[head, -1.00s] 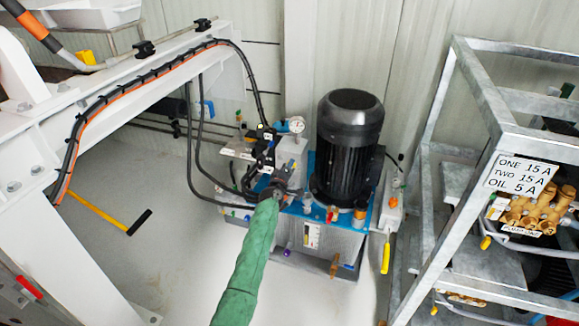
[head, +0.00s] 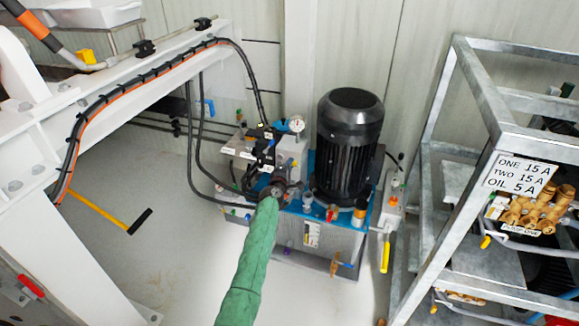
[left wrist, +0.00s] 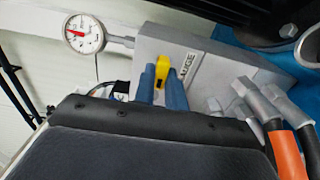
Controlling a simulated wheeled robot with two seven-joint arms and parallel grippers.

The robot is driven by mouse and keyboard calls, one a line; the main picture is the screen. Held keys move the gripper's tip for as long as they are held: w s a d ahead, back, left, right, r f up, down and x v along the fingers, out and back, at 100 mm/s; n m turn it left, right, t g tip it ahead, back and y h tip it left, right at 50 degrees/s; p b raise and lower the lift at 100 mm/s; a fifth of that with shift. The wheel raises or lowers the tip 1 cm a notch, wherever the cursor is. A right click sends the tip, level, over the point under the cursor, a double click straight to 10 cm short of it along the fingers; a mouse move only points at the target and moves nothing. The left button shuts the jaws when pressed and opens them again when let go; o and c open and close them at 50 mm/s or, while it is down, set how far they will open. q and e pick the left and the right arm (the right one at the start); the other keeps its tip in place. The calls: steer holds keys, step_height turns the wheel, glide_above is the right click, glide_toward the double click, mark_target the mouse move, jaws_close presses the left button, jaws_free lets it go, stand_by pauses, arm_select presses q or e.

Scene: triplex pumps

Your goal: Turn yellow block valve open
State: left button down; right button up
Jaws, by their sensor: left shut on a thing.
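The yellow block valve handle (left wrist: 162,68) shows in the left wrist view, on a grey block (left wrist: 205,55) beside a label that reads "GAUGE". My left gripper (left wrist: 161,85) has its two blue fingers on either side of the handle and is shut on it. The lower part of the handle is hidden between the fingers. In the head view my left gripper (head: 274,190) is at the front of the hydraulic unit, at the end of my green-sleeved arm. The valve cannot be made out there. My right gripper is not in view.
A round pressure gauge (left wrist: 84,33) is left of the block. Hoses with grey fittings (left wrist: 262,100) crowd its right side. A black motor (head: 349,145) stands behind my gripper. A metal frame (head: 455,150) is at right, and a white beam (head: 130,90) at left.

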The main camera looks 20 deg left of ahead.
arm_select(q)
steer(key=shift+f, duration=0.1)
steer(key=c, duration=1.4)
jaws_free()
steer(key=shift+a, duration=0.1)
steer(key=shift+c, duration=0.2)
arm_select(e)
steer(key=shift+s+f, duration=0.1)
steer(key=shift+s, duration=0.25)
arm_select(q)
steer(key=shift+s, duration=0.15)
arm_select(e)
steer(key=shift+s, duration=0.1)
